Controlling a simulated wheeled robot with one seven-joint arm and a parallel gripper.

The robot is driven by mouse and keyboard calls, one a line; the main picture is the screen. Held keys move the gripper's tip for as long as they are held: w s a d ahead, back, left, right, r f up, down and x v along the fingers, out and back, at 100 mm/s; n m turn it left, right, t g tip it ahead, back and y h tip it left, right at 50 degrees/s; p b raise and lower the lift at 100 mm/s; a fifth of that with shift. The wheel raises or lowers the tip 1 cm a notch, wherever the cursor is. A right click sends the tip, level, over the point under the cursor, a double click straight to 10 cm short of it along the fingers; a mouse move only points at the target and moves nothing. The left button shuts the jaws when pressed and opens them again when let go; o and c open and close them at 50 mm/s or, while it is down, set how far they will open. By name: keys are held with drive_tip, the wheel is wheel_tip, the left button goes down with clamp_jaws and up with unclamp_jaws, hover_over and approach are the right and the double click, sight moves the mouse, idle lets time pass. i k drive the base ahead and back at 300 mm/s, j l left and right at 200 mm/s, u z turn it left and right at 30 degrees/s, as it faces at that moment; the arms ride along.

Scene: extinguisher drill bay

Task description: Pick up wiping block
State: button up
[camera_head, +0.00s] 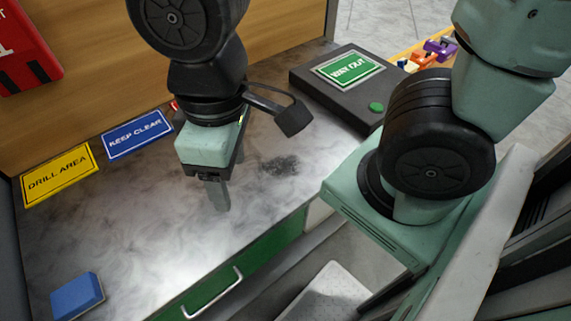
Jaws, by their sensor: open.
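A blue block (78,296), which looks like the wiping block, lies on the grey marbled worktop (130,240) at the lower left, near its front edge. My gripper (217,196) points down over the middle of the worktop, well to the right of the block and farther back. It is open, with nothing seen in it. One finger shows clearly; the other is mostly hidden, and its height above the top is hard to judge.
A dark smudge (281,165) marks the worktop right of my gripper. A black box (345,95) with a green sign and button stands at the back right. Yellow (60,174) and blue (137,134) signs lie along the back. A green drawer (250,262) is below. The top between gripper and block is clear.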

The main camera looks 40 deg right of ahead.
sight(73, 300)
drive_tip(key=j+u, duration=0.4)
drive_tip(key=j, duration=0.9)
